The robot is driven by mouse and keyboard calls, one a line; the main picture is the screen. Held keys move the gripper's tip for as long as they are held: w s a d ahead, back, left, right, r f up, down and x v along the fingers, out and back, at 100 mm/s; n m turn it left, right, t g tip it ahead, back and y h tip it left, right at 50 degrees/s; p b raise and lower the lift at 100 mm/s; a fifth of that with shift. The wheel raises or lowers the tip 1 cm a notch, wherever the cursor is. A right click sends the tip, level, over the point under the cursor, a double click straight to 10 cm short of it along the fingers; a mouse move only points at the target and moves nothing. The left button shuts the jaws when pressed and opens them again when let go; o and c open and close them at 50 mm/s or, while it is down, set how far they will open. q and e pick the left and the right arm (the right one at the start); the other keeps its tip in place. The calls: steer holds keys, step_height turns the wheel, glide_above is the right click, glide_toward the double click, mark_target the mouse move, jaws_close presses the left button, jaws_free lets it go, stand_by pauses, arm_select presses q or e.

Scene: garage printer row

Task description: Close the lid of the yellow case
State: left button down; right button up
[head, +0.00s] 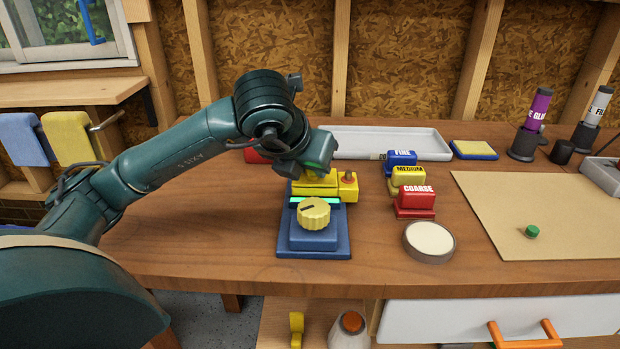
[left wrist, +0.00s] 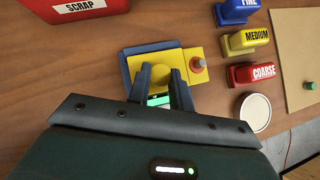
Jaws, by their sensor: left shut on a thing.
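A yellow case-like block (head: 347,190) with an orange-red button (head: 348,178) sits at the back of a blue base (head: 315,243) on the bench. It also shows in the left wrist view (left wrist: 190,57). A yellow dial knob (head: 313,214) and a lit green strip stand in front of it on the base.
FINE, MEDIUM and COARSE blocks (head: 414,201) stand to the right, with a round pale disc (head: 429,240) in front. A grey tray (head: 390,137) lies behind. A tan board (head: 560,200) is farther right. A red SCRAP bin (left wrist: 75,8) is near my gripper. The bench's left front is clear.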

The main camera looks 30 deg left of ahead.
arm_select(q)
steer(key=shift+f, duration=0.15)
steer(key=shift+r, duration=0.2)
steer(key=c, duration=1.2)
jaws_free()
steer(key=shift+c, duration=0.2)
arm_select(e)
steer(key=shift+d, duration=0.1)
steer(key=shift+s, duration=0.1)
arm_select(q)
steer(key=p+v, duration=0.2)
steer(key=v, duration=1.1)
arm_select(e)
steer(key=shift+w+a+f+g, duration=0.25)
steer(key=shift+w+a+g, duration=0.1)
steer(key=shift+a+g, duration=0.1)
arm_select(q)
steer(key=shift+s, duration=0.1)
